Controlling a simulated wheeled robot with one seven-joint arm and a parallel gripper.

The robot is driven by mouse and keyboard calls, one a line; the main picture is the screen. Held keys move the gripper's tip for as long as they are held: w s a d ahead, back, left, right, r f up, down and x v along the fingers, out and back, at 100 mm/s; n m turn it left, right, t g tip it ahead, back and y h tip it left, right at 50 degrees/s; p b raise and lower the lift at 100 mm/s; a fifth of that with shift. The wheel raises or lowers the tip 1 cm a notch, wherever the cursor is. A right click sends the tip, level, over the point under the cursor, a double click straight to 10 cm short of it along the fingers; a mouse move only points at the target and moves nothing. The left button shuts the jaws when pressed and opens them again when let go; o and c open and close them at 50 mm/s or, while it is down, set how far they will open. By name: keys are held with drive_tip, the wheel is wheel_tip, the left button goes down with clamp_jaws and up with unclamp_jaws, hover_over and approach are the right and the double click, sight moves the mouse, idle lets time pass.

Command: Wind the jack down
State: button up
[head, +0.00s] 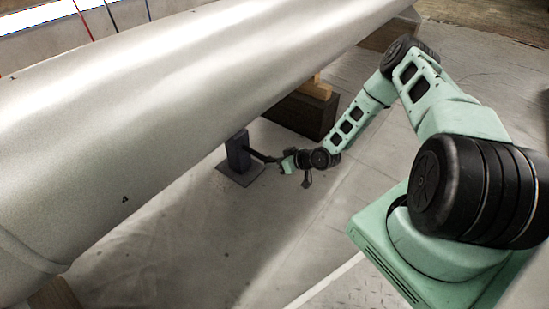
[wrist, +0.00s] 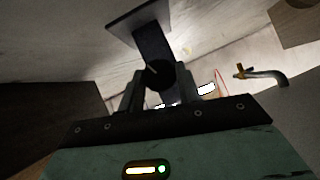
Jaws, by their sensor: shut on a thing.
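The jack (head: 238,153) is a dark upright post on a flat square base plate (head: 241,175), standing under the near side of the big pale cylinder (head: 170,85). Whether its top touches the cylinder I cannot tell. My gripper (head: 272,159) reaches in low from the right and is shut on the jack's dark handle. In the wrist view the jack (wrist: 152,42) appears tilted, with its plate (wrist: 140,17) at the top. The handle's round dark end (wrist: 158,74) sits between the two fingers of my gripper (wrist: 159,88).
A dark block (head: 300,117) with wooden pieces (head: 315,88) on it stands under the cylinder, just behind my gripper. Another wooden support (head: 54,293) shows at the bottom left. The sheeted floor (head: 200,250) in front of the jack is clear.

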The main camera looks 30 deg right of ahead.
drive_tip(key=n+h+p, duration=0.1)
drive_tip(key=h+p, duration=0.1)
drive_tip(key=n+t+h+p, duration=0.1)
drive_tip(key=n+h+p, duration=0.1)
drive_tip(key=n+t+h+p, duration=0.1)
drive_tip(key=n+h+p, duration=0.1)
drive_tip(key=p, duration=0.1)
drive_tip(key=shift+s+a, duration=0.15)
drive_tip(key=shift+a, duration=0.2)
drive_tip(key=o, duration=0.9)
drive_tip(key=shift+o, duration=0.2)
